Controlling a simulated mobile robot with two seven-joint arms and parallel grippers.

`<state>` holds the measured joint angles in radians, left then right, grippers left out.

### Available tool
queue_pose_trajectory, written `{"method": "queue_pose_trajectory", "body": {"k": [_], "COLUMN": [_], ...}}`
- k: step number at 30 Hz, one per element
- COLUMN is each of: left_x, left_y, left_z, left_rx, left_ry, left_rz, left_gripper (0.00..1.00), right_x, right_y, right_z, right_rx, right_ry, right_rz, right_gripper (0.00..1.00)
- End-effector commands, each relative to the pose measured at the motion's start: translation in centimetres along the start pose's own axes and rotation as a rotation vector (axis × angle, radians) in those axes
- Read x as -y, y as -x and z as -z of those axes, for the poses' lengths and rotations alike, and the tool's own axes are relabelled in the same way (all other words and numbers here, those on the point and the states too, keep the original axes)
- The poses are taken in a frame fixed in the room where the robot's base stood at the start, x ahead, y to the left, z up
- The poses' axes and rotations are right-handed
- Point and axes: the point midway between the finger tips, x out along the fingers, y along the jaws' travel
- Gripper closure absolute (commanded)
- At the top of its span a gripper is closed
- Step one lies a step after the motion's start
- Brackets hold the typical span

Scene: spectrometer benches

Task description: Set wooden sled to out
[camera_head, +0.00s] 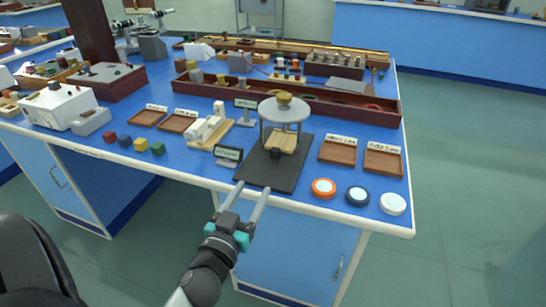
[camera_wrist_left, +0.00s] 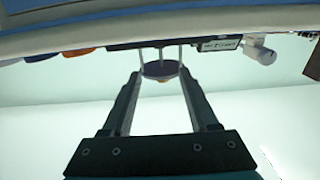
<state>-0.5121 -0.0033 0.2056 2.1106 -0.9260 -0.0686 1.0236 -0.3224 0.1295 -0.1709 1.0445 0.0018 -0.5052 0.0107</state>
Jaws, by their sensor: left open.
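The wooden sled (camera_head: 286,139) is a light wood block low between the posts of a stand with a round grey plate (camera_head: 284,108). It has a dark knob (camera_head: 276,154) at its front. The stand sits on a black base board (camera_head: 262,174). My left gripper (camera_head: 252,188) is open and empty at the table's front edge, in front of the base board and apart from the sled. In the left wrist view the picture is upside down; the round plate (camera_wrist_left: 161,68) shows beyond the open fingers (camera_wrist_left: 160,75). The sled cannot be made out there. My right gripper is not in view.
A small black sign (camera_head: 228,155) stands left of the base board. Labelled wooden trays (camera_head: 337,152) and orange, dark and white round discs (camera_head: 323,188) lie to the right. Small coloured cubes (camera_head: 141,144) sit left. The floor in front of the bench (camera_head: 300,245) is clear.

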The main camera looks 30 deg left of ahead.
Motion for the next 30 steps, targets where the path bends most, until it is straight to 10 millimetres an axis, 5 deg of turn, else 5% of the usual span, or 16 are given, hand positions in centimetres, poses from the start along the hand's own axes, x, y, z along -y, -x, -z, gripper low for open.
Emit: {"method": "queue_pose_trajectory", "body": {"k": [21, 30], "left_x": [0.0, -0.1], "left_y": [-11.1, -14.3], "left_z": [0.1, 0.0], "left_rx": [-0.002, -0.001], "left_ry": [-0.004, -0.003], "left_rz": [-0.001, -0.001], "left_gripper": [0.40, 0.40], "right_x": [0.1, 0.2], "right_y": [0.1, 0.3], "right_z": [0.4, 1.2], "right_rx": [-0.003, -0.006], "right_ry": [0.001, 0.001], "right_rz": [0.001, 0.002], "right_gripper": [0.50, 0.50]}}
